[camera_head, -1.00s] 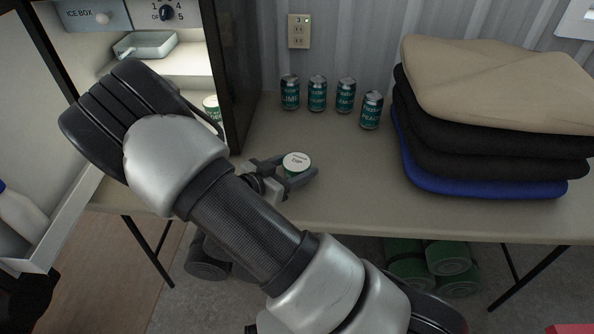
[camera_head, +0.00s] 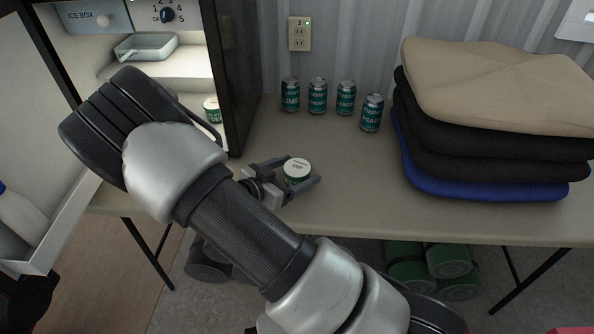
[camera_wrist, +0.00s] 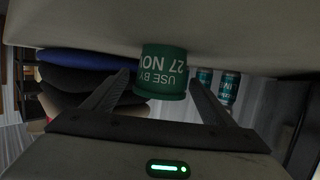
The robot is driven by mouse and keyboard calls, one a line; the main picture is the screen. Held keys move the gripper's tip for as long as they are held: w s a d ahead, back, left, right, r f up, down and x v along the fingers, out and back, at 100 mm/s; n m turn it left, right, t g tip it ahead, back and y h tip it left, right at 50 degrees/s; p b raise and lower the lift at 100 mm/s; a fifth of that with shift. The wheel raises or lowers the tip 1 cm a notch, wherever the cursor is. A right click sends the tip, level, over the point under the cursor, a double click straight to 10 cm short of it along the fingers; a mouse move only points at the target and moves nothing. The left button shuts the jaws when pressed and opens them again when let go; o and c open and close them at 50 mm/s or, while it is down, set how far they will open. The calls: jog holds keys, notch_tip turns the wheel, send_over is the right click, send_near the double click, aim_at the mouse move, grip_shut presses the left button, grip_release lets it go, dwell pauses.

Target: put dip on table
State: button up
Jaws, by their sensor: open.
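The dip (camera_head: 297,171) is a small green tub with a white lid marked "DIP". It stands upright on the table (camera_head: 350,205), near the front edge. My gripper (camera_head: 305,174) is open, with one finger on each side of the tub. In the wrist view, which looks upside down, the dip (camera_wrist: 162,72) shows its "USE BY 27 NOV" label between the two spread fingers, with a gap on both sides. Its base appears to rest on the table surface.
Several teal cans (camera_head: 317,96) stand along the back of the table. A stack of folded cloths (camera_head: 490,120) fills the right. An open fridge (camera_head: 235,75) stands at the left, with another green tub (camera_head: 212,110) and a glass dish (camera_head: 145,46) inside. The table's front middle is clear.

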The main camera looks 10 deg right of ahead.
jog(key=p+v, duration=0.2)
jog(key=v, duration=0.9)
jog(key=shift+a+r, duration=0.1)
jog(key=shift+r, duration=0.1)
jog(key=w+a+r+n+t+y, duration=0.2)
jog(key=w+a+r+y, duration=0.3)
jog(key=w+r+y, duration=0.35)
jog(key=s+r+n+y, duration=0.3)
jog(key=r+y, duration=0.1)
jog(key=r, duration=0.4)
jog(key=s+r+n+y, duration=0.2)
jog(key=s+r+y, duration=0.1)
jog(key=r, duration=0.5)
jog(key=s+d+n+g+h, duration=0.1)
jog(key=s+d+n+g, duration=0.1)
jog(key=s+d, duration=0.5)
jog(key=s+d+n+g+h, duration=0.2)
jog(key=s+d, duration=0.5)
jog(key=s, duration=0.7)
jog(key=shift+s+d+r+g, duration=0.2)
jog(key=shift+s+d+g, duration=0.05)
jog(key=shift+g, duration=0.05)
jog(key=shift+c, duration=0.5)
